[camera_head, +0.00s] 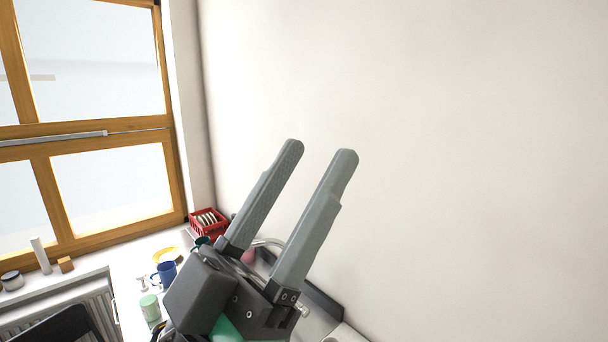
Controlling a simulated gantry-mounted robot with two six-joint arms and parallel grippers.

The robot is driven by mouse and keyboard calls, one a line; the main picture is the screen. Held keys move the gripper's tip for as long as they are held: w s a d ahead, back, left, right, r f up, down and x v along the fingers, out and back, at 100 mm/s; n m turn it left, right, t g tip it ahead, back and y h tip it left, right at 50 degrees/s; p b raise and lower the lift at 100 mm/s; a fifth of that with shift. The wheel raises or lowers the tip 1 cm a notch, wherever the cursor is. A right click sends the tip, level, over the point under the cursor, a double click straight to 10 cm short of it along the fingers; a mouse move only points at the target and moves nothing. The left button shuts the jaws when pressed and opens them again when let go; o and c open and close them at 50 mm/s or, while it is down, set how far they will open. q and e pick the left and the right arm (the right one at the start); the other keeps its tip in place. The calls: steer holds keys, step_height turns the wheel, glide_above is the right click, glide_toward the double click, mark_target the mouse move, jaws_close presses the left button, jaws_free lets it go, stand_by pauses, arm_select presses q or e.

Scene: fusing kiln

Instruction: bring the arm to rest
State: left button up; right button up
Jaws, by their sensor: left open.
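My left gripper (318,152) is raised in the middle of the head view, close to the camera. Its two long grey fingers point up and slightly right. They stand apart with only the white wall showing between their tips, so it is open and empty. My right gripper is not in view.
Below and behind the gripper is a white counter with a red crate (195,228) of plates, a blue mug (163,276), a light green cup (150,308) and a yellow dish (167,254). A wood-framed window (110,238) is at left. The white wall (470,150) fills the right.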

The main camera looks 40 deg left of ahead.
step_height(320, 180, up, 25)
steer(key=p, duration=2.5)
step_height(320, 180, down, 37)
steer(key=b, duration=3.6)
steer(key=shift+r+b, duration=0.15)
steer(key=shift+b, duration=0.25)
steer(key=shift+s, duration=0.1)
